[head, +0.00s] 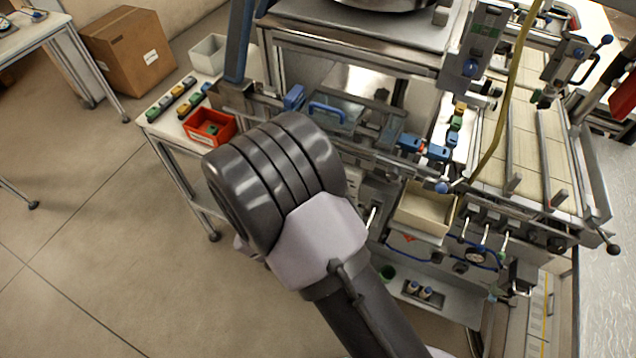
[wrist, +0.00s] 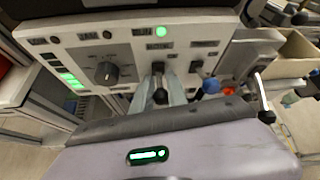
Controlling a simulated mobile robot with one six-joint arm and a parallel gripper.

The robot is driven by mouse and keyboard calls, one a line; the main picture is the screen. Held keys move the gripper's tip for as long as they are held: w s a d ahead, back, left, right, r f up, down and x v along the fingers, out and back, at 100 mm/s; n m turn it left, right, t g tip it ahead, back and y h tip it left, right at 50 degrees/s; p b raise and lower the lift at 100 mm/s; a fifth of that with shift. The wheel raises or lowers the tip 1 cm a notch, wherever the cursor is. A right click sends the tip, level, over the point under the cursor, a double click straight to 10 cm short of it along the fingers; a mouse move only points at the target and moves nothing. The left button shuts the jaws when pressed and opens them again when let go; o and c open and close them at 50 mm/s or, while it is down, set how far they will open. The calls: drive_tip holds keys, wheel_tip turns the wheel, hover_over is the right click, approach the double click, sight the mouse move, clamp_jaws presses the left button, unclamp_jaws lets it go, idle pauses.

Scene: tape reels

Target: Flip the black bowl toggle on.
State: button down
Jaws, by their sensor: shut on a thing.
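A control panel (wrist: 130,50) fills the upper part of the wrist view. The black toggle (wrist: 160,96) sticks out from its lower middle, with its dark tip toward me. My gripper (wrist: 160,92) has its two pale fingers on either side of this toggle and is shut on it. The toggle's base is partly hidden between the fingers, and I cannot tell its on or off position. In the head view my own arm covers the gripper, the toggle and the panel.
A black rotary knob (wrist: 106,72) is left of the fingers, and a blue-tipped lever (wrist: 211,85) is close on the right. A green lamp (wrist: 161,31) glows above. A red bin (head: 210,127) stands on the side table; a cream bin (head: 425,212) is at the machine's front.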

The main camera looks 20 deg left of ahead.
drive_tip(key=shift+w+r+g+p, duration=0.15)
drive_tip(key=shift+r+g+p, duration=0.35)
drive_tip(key=shift+g+p, duration=0.7)
drive_tip(key=shift+f, duration=0.1)
